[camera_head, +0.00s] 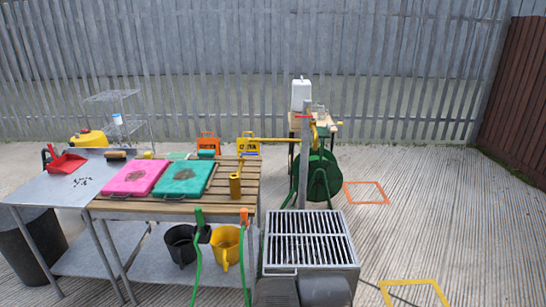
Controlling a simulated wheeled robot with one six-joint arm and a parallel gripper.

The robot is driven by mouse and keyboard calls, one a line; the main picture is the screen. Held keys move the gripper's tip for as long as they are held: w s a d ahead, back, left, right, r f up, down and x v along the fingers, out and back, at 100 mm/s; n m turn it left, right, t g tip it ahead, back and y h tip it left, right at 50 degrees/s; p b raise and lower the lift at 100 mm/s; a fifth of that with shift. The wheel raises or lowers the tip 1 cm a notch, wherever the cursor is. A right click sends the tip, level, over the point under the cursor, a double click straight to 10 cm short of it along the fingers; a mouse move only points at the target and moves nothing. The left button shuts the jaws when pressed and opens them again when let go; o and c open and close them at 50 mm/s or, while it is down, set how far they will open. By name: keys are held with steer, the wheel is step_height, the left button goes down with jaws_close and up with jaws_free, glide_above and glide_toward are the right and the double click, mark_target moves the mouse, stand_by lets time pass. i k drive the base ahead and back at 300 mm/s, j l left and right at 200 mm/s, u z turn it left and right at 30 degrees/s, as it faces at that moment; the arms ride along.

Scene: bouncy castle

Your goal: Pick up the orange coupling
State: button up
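A small orange piece that looks like the orange coupling (244,217) is at the front edge of the slatted wooden table (225,207), near its right corner. A green hose (244,262) hangs down below it. A similar green piece (199,217) sits further left along the same edge, with another green hose below it. I cannot tell how either piece is held at the edge. I see no gripper fingers in the head view, so the gripper's state does not show.
A metal grate (308,238) stands right of the table. Pink (136,178) and green (185,178) boards lie on top. A grey post (304,170) rises behind the grate. Floor at right is mostly clear.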

mark_target(245, 222)
steer(key=i+j+u, duration=0.15)
steer(key=i+j, duration=0.25)
steer(key=i+j+u, duration=0.15)
steer(key=i+j, duration=0.25)
steer(key=i+j+u, duration=0.15)
steer(key=i+j, duration=0.15)
steer(key=i, duration=0.25)
